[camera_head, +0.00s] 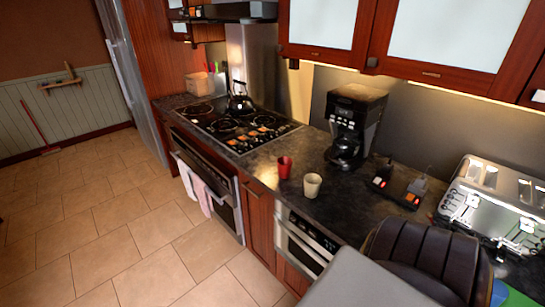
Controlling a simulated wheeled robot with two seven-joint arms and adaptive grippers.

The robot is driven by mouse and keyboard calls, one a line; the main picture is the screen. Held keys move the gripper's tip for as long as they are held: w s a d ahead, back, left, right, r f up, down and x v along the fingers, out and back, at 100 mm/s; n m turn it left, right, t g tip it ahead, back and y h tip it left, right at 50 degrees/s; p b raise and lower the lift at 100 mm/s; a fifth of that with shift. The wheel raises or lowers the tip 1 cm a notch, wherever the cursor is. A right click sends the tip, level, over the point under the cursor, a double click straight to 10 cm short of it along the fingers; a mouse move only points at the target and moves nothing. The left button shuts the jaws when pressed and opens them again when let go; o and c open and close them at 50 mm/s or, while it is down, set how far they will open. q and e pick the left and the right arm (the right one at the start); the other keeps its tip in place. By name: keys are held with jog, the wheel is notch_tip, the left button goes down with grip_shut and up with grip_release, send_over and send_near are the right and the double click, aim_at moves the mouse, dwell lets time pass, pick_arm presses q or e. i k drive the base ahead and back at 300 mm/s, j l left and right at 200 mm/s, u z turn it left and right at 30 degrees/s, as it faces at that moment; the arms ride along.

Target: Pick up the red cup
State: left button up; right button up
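The red cup (284,167) stands upright on the dark stone counter (262,168), near its front edge. A cream cup (312,185) stands just to its right and nearer to me, with a small gap between them. Nothing is holding the red cup. Neither of my grippers can be made out in the head view.
A black coffee maker (355,115) stands behind and right of the cups. The stovetop with a kettle (240,97) is to the left. A microwave drawer (302,243) is below the counter. A silver toaster (495,200) stands at the right.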

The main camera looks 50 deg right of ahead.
aim_at(284, 162)
jog(key=i, duration=0.8)
jog(key=i+z, duration=0.25)
jog(key=i, duration=0.15)
jog(key=i+j+z, duration=0.2)
jog(key=i, duration=0.15)
jog(key=i+j+z, duration=0.15)
jog(key=i+z, duration=0.15)
jog(key=z, duration=0.15)
jog(key=i+j+z, duration=0.2)
jog(key=z, duration=0.2)
jog(key=i+j+z, duration=0.25)
jog(key=z, duration=0.2)
jog(key=i+j+z, duration=0.15)
jog(key=j+z, duration=0.3)
jog(key=i+j+z, duration=0.1)
jog(key=j+z, duration=0.25)
jog(key=j, duration=0.15)
jog(key=j+z, duration=0.35)
jog(key=j, duration=0.2)
jog(key=j+z, duration=0.35)
jog(key=j, duration=0.2)
